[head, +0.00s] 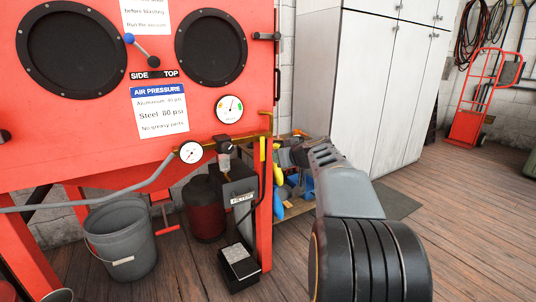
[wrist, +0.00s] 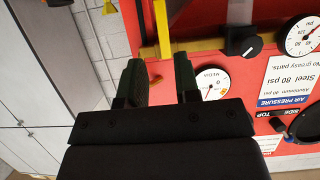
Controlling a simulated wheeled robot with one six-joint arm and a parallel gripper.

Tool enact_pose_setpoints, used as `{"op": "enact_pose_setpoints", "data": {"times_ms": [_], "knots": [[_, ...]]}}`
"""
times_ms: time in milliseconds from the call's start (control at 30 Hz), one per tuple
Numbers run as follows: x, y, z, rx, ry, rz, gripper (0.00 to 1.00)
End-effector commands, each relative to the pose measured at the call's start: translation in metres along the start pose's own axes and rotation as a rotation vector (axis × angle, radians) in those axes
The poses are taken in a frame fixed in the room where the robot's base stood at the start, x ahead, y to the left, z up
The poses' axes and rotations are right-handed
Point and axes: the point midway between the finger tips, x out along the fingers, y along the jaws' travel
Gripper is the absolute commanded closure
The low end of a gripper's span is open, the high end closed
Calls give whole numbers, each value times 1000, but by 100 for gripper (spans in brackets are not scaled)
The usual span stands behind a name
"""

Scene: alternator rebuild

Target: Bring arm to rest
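My gripper (wrist: 158,68) shows in the wrist view with its two dark green fingers apart. The gap between them is empty, and the red blasting cabinet and its media gauge (wrist: 212,84) show behind. The wrist picture looks upside down. In the head view my arm (head: 345,180) reaches from the lower right toward the right side of the red cabinet (head: 190,100). The fingers cannot be made out clearly there.
A selector lever (head: 140,48) and gauges (head: 229,109) are on the cabinet front. A grey bucket (head: 120,237), a dark red tank (head: 205,208) and a foot pedal (head: 239,267) stand below. White lockers (head: 370,85) stand behind my arm.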

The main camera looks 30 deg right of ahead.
Motion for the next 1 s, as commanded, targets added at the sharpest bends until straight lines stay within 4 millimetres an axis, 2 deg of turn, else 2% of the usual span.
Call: {"op": "enact_pose_setpoints", "data": {"times_ms": [267, 367, 467, 700, 900, 1000], "knots": [[-3, -6, -7, 3, -8, -10, 70], [-13, -23, -22, 11, -40, -38, 70], [-31, -54, -43, 25, -103, -85, 70], [-94, -137, -81, 62, -328, -185, 70], [-157, -188, -102, 71, -521, -205, 70], [-190, -205, -111, 66, -612, -192, 70]]}}
